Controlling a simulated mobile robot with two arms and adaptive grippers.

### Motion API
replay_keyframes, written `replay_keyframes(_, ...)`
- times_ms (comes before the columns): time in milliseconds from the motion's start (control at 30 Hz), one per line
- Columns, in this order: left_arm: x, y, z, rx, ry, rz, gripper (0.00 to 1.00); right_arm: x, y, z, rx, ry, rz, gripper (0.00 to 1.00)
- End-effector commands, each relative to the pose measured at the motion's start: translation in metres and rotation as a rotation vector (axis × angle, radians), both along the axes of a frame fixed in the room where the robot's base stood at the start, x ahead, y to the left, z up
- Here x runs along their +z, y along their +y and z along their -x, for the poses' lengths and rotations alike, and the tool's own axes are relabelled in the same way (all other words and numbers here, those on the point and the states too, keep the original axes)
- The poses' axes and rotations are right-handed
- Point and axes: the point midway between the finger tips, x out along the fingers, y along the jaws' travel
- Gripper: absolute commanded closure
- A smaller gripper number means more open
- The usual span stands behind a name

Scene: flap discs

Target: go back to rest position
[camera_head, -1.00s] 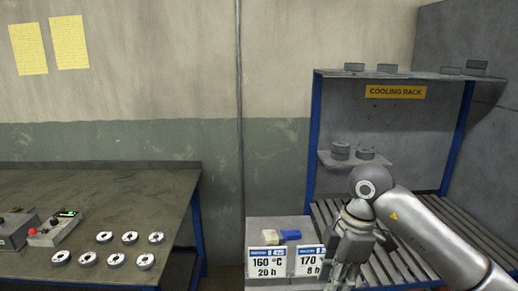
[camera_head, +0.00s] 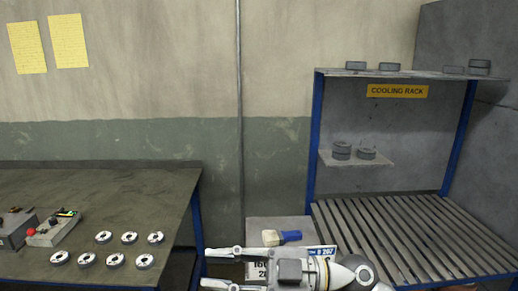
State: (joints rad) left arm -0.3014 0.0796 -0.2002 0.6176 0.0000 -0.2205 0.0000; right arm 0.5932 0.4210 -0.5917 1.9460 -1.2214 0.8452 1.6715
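My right gripper (camera_head: 207,268) is at the bottom of the head view, with its fingers pointing left. Its two fingers are apart and nothing shows between them. It is in front of a small grey stand (camera_head: 262,224) and covers much of the label cards (camera_head: 325,252) there. My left gripper is not in view.
A cooling rack (camera_head: 316,140) with slatted base stands at right, with grey discs (camera_head: 342,150) on its shelves. A brush (camera_head: 281,237) lies on the stand. The left table (camera_head: 120,190) holds several flap discs (camera_head: 129,238) and a control box (camera_head: 52,230).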

Motion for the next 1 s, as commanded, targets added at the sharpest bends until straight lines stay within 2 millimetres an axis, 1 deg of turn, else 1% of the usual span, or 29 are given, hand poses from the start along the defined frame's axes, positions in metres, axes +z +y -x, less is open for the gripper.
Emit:
replay_keyframes(33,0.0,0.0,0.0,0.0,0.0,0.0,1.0,0.011,-0.002,-0.002,-0.045,0.006,-0.097,0.73)
replay_keyframes(100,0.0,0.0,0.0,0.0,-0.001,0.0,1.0,0.028,-0.011,-0.009,-0.127,0.01,-0.227,0.73)
replay_keyframes(167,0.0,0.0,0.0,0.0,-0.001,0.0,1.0,0.039,-0.022,-0.018,-0.212,0.023,-0.328,0.73)
replay_keyframes(233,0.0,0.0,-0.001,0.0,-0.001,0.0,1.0,0.047,-0.039,-0.031,-0.323,0.044,-0.428,0.73)
replay_keyframes(300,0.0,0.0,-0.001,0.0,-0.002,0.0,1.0,0.049,-0.059,-0.044,-0.446,0.075,-0.51,0.73)
replay_keyframes(367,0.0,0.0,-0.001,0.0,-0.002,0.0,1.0,0.046,-0.079,-0.056,-0.56,0.109,-0.564,0.73)
replay_keyframes(400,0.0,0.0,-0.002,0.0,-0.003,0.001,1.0,0.041,-0.092,-0.064,-0.637,0.137,-0.591,0.73)
replay_keyframes(467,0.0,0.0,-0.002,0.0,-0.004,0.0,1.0,0.03,-0.113,-0.074,-0.757,0.182,-0.618,0.73)
replay_keyframes(500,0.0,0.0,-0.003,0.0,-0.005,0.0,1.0,0.02,-0.127,-0.081,-0.837,0.217,-0.627,0.73)
replay_keyframes(567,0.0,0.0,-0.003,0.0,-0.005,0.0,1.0,0.001,-0.148,-0.088,-0.957,0.274,-0.626,0.73)
replay_keyframes(600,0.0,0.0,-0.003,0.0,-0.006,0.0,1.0,-0.014,-0.162,-0.092,-1.037,0.315,-0.615,0.73)
replay_keyframes(667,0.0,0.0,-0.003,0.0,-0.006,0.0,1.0,-0.039,-0.181,-0.094,-1.152,0.382,-0.585,0.73)
replay_keyframes(700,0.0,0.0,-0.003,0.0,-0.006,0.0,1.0,-0.057,-0.194,-0.094,-1.226,0.428,-0.556,0.73)
replay_keyframes(767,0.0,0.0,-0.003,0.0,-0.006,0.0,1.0,-0.087,-0.211,-0.09,-1.33,0.505,-0.497,0.73)
replay_keyframes(800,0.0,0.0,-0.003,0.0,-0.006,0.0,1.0,-0.108,-0.221,-0.085,-1.394,0.556,-0.448,0.73)
replay_keyframes(867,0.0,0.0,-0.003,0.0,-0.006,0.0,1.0,-0.139,-0.235,-0.074,-1.481,0.638,-0.364,0.73)
replay_keyframes(900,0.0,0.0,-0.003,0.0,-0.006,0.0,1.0,-0.161,-0.243,-0.065,-1.531,0.695,-0.3,0.73)
replay_keyframes(967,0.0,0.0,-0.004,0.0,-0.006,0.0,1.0,-0.193,-0.253,-0.047,-1.594,0.782,-0.192,0.73)
replay_keyframes(1000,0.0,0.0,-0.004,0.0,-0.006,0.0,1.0,-0.214,-0.259,-0.032,-1.628,0.841,-0.114,0.73)
